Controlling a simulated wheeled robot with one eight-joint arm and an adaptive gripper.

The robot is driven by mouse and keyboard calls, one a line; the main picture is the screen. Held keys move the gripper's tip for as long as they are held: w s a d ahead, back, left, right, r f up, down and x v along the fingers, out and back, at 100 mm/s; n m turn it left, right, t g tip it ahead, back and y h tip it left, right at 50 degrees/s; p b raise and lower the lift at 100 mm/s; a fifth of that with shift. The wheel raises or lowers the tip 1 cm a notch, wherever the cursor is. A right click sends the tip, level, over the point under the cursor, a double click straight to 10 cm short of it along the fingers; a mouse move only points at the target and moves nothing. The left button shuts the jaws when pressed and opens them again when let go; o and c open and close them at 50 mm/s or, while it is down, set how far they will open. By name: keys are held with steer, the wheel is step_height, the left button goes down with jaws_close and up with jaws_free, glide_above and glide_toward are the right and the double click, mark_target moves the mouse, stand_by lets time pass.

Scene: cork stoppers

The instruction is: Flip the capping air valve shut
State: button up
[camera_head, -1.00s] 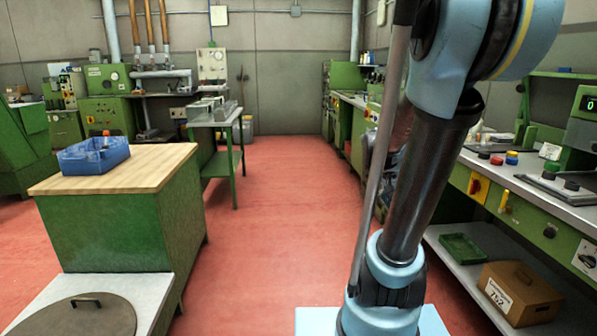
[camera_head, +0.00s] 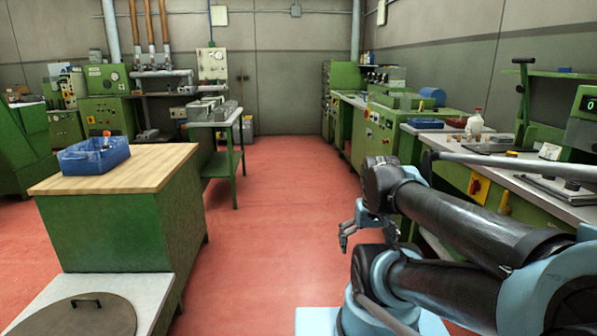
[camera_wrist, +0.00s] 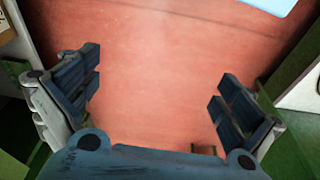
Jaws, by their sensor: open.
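My gripper (camera_head: 346,236) shows in the head view just left of the right-hand bench, above the red floor. In the wrist view my gripper (camera_wrist: 157,88) is open, its two dark padded fingers wide apart with only floor between them. No part is clearly marked as the capping air valve. On the green front of the right bench is a yellow plate with a red switch (camera_head: 478,187). A second small yellow fitting (camera_head: 504,203) sits to its right. I cannot tell whether either is the valve. My gripper touches neither.
The right bench (camera_head: 462,156) carries a white bottle (camera_head: 474,124) and several small parts. My arm hides its lower shelf. A wood-topped green cabinet (camera_head: 120,172) with a blue bin (camera_head: 95,156) stands left. The red floor (camera_head: 270,215) between is clear.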

steer(key=shift+a, duration=0.1)
steer(key=c, duration=2.1)
steer(key=shift+w+d+r, duration=0.2)
steer(key=shift+w+d, duration=0.05)
steer(key=shift+d, duration=0.1)
jaws_close()
steer(key=w+d+r+m+g+h, duration=0.15)
steer(key=w+d+h, duration=0.25)
steer(key=w+d, duration=0.6)
steer(key=w+d+r+h, duration=0.3)
steer(key=w+d+h, duration=0.2)
steer(key=w+d, duration=0.5)
steer(key=w+d+r+g+h, duration=0.1)
steer(key=w+d+r+h, duration=0.4)
steer(key=d, duration=0.9)
steer(key=w+d+f+g+h, duration=0.3)
steer(key=w+d+f, duration=0.3)
steer(key=d, duration=0.3)
steer(key=shift+d+f+m+h, duration=0.35)
steer(key=shift+d+f+h, duration=0.05)
steer(key=shift+f, duration=0.05)
